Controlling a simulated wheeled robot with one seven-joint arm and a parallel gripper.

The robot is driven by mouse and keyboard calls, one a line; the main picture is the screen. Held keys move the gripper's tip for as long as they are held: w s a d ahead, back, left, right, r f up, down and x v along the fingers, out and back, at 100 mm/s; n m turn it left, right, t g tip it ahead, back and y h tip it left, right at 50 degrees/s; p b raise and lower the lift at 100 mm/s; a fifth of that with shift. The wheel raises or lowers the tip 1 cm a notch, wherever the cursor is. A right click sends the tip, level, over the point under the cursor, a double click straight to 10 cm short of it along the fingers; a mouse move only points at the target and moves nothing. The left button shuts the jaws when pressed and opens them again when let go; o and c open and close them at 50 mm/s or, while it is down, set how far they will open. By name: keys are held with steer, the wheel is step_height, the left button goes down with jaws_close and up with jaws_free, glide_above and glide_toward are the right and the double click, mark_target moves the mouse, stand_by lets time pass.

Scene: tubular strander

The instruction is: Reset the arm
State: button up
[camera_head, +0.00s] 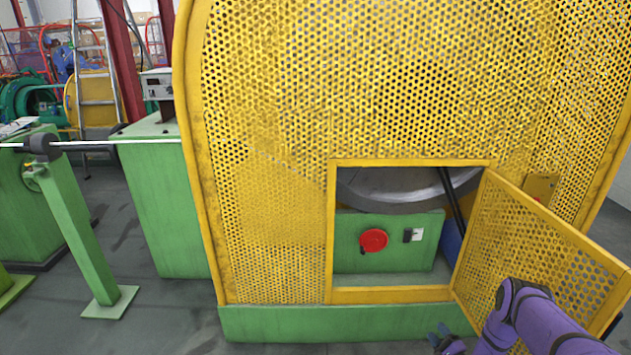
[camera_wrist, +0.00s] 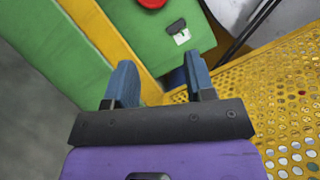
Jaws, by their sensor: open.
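My purple arm shows at the lower right in the head view, in front of the open yellow mesh door (camera_head: 530,250). My gripper (camera_head: 440,333) is at the bottom edge of that view, low in front of the machine's green base. In the wrist view my gripper (camera_wrist: 160,82) has its two blue fingers apart, with nothing between them. Beyond the fingers are the yellow frame of the opening (camera_wrist: 105,35) and a green panel with a red knob, partly cut off at the top. The mesh door lies close to the right of the fingers.
The yellow perforated guard (camera_head: 270,100) fills the middle. Inside its opening are a red handwheel (camera_head: 373,240) and a small switch (camera_head: 412,235) on a green panel. A green post (camera_head: 75,225) and green cabinet (camera_head: 160,200) stand left.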

steer(key=w+d+r+n+g+h, duration=0.2)
steer(key=w+r+n, duration=0.1)
steer(key=w+r, duration=0.8)
steer(key=w+d+r+n+g+h, duration=0.1)
steer(key=w+d+r+n, duration=0.15)
steer(key=w+r, duration=0.9)
steer(key=s+a+r+n+g+h, duration=0.1)
steer(key=s+a+r+n+h, duration=0.15)
steer(key=r, duration=1.35)
steer(key=s+a+r+n+g+h, duration=0.15)
steer(key=s+r, duration=0.25)
steer(key=r, duration=1.2)
steer(key=s+a+r+n+g+h, duration=0.1)
steer(key=s+a+r+n+g, duration=0.15)
steer(key=s+r, duration=0.8)
steer(key=s+a+r+n+g, duration=0.1)
steer(key=s+a+r, duration=0.3)
steer(key=s+r, duration=0.7)
steer(key=s+a+n+g, duration=0.2)
steer(key=s+a, duration=0.1)
steer(key=s, duration=1.3)
steer(key=s+a+n+g+y, duration=0.1)
steer(key=s+a+n+g, duration=0.1)
steer(key=s, duration=1.5)
steer(key=shift+a+r+n, duration=0.15)
steer(key=shift+a+n, duration=0.55)
steer(key=shift+a, duration=0.35)
